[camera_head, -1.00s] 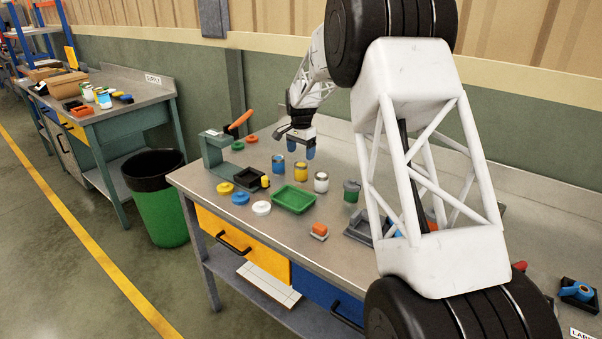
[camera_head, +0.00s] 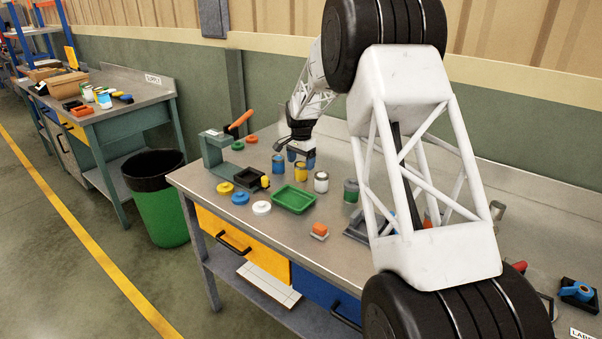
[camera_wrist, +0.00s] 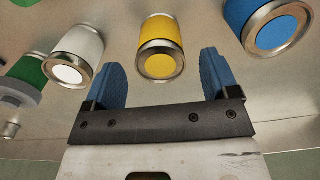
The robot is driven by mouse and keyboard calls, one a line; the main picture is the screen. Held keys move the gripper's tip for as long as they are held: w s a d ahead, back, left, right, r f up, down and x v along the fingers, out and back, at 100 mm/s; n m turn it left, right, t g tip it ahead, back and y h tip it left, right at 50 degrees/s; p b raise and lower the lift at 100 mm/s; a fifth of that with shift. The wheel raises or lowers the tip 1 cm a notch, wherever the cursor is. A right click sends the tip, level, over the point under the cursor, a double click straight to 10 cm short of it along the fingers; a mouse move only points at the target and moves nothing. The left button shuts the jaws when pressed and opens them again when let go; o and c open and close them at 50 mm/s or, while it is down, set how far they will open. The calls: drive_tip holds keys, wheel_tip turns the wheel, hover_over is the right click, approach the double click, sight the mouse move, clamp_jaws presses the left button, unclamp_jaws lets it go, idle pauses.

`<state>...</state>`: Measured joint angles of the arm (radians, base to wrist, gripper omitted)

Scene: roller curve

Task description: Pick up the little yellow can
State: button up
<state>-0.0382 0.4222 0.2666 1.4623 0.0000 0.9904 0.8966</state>
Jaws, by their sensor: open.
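The little yellow can (camera_head: 300,172) stands upright on the workbench between a blue can (camera_head: 278,164) and a white can (camera_head: 321,182). My gripper (camera_head: 301,158) is just behind and above the yellow can, with its blue fingers spread. In the wrist view, the yellow can (camera_wrist: 161,48) lies ahead of the gap between the open fingers of my gripper (camera_wrist: 163,80). Nothing is between the fingers. The white can (camera_wrist: 77,54) is left of the left finger, and the blue can (camera_wrist: 264,25) is beyond the right finger.
A green tray (camera_head: 294,200) lies in front of the cans. A green-and-grey container (camera_head: 351,191) stands to the right. Coloured round lids, a dark tray and a green clamp-like stand (camera_head: 216,150) are at the left.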

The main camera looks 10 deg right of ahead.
sight(301, 164)
drive_tip(key=shift+f, duration=1.85)
drive_tip(key=c, duration=1.1)
drive_tip(key=shift+r, duration=0.2)
wheel_tip(301, 164, up, 10)
drive_tip(key=shift+f, duration=0.15)
drive_tip(key=shift+a, duration=0.1)
drive_tip(key=a, duration=1.9)
drive_tip(key=shift+w+f, duration=0.15)
drive_tip(key=shift+f, duration=0.05)
